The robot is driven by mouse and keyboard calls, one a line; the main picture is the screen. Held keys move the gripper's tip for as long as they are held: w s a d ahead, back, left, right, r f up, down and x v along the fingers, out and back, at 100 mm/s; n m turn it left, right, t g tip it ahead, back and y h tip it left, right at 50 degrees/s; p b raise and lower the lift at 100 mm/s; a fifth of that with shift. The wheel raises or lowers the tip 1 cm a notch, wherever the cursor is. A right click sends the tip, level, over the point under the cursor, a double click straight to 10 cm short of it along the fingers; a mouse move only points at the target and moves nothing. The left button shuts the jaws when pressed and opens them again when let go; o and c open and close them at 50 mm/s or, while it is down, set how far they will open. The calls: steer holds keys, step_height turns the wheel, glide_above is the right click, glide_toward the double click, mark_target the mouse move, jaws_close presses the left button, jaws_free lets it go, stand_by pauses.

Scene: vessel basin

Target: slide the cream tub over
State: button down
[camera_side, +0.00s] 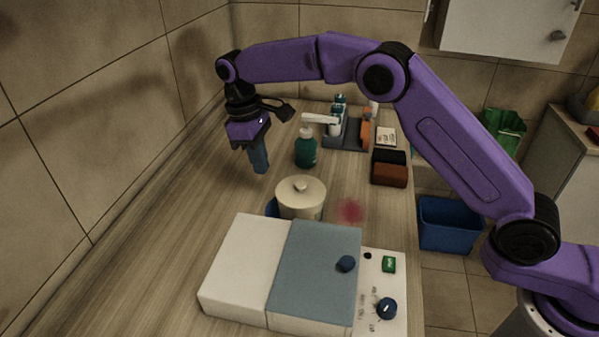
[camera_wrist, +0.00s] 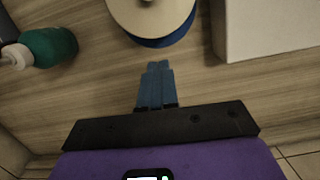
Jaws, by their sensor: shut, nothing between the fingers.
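The cream tub (camera_side: 301,200) is round with a knobbed lid and stands upright on the wooden counter, just behind the white and blue-grey box. A blue part shows at its lower left. In the wrist view the cream tub (camera_wrist: 152,16) is cut off by the top edge, with a blue rim below it. My gripper (camera_side: 261,168) is above the counter, behind and left of the tub, pointing down. Its blue fingers (camera_wrist: 158,70) are shut together and empty. In the wrist view a gap of counter shows between the fingertips and the tub.
A green pump bottle (camera_side: 305,148) stands behind the tub, right of my gripper. The white and blue-grey box (camera_side: 315,268) fills the front. A caddy with bottles (camera_side: 345,136) and a brown box (camera_side: 389,170) stand at the back right. A red spot (camera_side: 352,211) marks clear counter right of the tub.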

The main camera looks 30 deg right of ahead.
mark_target(302, 183)
steer(key=shift+s+d, duration=1.45)
steer(key=shift+s, duration=0.15)
steer(key=shift+s+d, duration=1.4)
steer(key=shift+s, duration=0.2)
steer(key=shift+f, duration=0.9)
steer(key=shift+s, duration=0.1)
steer(key=shift+w+a, duration=0.55)
steer(key=shift+w, duration=0.15)
steer(key=shift+a, duration=0.1)
step_height(302, 183, up, 18)
steer(key=w+a, duration=0.2)
steer(key=shift+w, duration=0.2)
